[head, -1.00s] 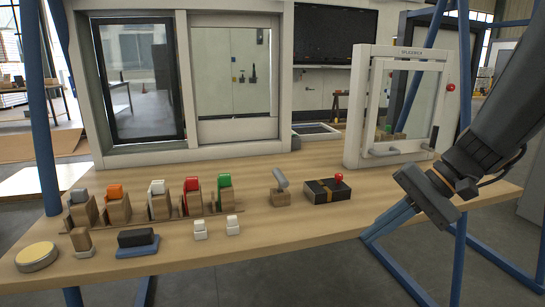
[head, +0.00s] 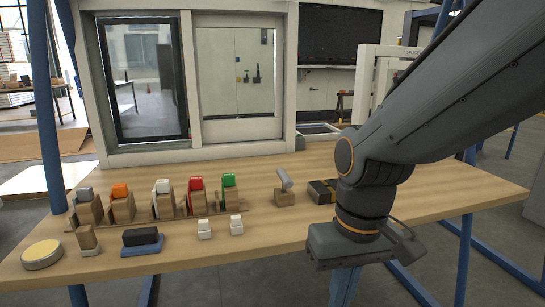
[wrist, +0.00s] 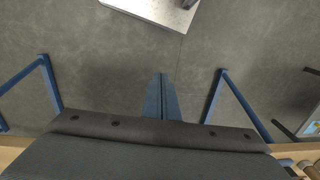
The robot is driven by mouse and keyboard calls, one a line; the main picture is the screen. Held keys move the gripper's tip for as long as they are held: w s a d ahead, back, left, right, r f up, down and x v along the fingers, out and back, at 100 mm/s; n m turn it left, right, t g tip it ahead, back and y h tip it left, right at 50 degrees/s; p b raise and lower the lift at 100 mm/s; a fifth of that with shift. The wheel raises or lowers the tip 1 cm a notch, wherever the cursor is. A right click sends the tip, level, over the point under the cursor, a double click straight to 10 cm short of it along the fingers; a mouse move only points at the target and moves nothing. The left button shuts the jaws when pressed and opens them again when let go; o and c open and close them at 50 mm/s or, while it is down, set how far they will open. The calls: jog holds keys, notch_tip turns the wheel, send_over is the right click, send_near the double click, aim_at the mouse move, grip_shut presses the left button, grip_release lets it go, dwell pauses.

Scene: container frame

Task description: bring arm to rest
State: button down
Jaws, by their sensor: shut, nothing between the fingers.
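My gripper (head: 343,288) hangs pointing down at the front edge of the workbench (head: 275,230) in the head view. Its tips run out of the bottom of that picture. In the wrist view my gripper (wrist: 161,78) shows its two blue-grey fingers together, with nothing between them and bare grey floor beyond. My arm is bent and covers the right part of the head view.
Several colored switch blocks (head: 162,198) stand in a row on the bench's left side. A small lever block (head: 285,189) and a partly hidden black box (head: 321,190) are near my arm. Blue frame legs (wrist: 228,98) stand on the floor.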

jog(key=d+r+m+p, duration=0.2)
jog(key=d+r+p, duration=0.6)
jog(key=p, duration=0.7)
jog(key=shift+d+h+p, duration=0.2)
jog(key=shift+h+p, duration=0.1)
jog(key=shift+h, duration=0.1)
jog(key=shift+s, duration=0.1)
